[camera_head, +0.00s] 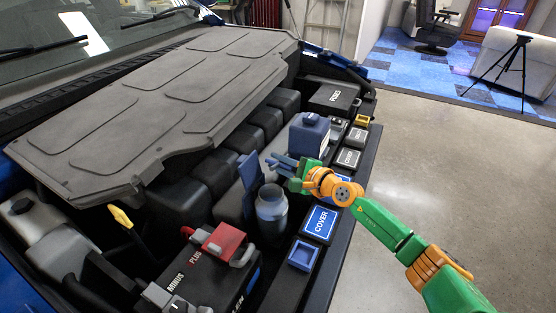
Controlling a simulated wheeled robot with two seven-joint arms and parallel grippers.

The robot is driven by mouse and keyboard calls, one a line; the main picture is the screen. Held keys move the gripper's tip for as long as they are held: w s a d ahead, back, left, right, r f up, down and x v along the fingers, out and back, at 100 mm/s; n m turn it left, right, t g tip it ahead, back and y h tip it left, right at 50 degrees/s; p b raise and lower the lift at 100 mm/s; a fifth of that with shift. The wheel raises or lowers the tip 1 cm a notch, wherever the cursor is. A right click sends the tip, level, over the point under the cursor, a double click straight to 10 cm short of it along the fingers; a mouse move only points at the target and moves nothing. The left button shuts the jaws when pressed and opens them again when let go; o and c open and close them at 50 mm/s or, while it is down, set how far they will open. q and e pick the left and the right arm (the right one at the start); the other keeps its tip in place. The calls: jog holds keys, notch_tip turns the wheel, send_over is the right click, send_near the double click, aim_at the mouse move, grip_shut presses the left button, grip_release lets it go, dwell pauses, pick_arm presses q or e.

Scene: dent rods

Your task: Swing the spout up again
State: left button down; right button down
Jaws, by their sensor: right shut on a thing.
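My right gripper (283,164) reaches in from the right over the engine bay. It is shut on a small blue-grey piece that I take for the spout; the piece is small and largely hidden by the fingers. Just below and left of it stands an upright blue-grey filler neck (272,212) with a round top. A blue flap (249,171) stands upright behind the neck, left of my gripper. A dark blue capped container (309,133) stands just behind my gripper. My left gripper is not in view.
The battery (205,280) with a red terminal cover (220,241) lies at the front. A FUSES box (334,96) is at the back.

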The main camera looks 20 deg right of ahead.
jog(key=shift+w+d+r+m+g, duration=0.1)
jog(key=shift+r+m+g, duration=0.15)
jog(key=shift+m, duration=0.25)
jog(key=shift+d+r+m+g, duration=0.1)
jog(key=shift+m+g, duration=0.15)
jog(key=shift+m, duration=0.25)
jog(key=c, duration=0.9)
grip_release()
jog(key=shift+w+r, duration=0.1)
jog(key=shift+o, duration=0.2)
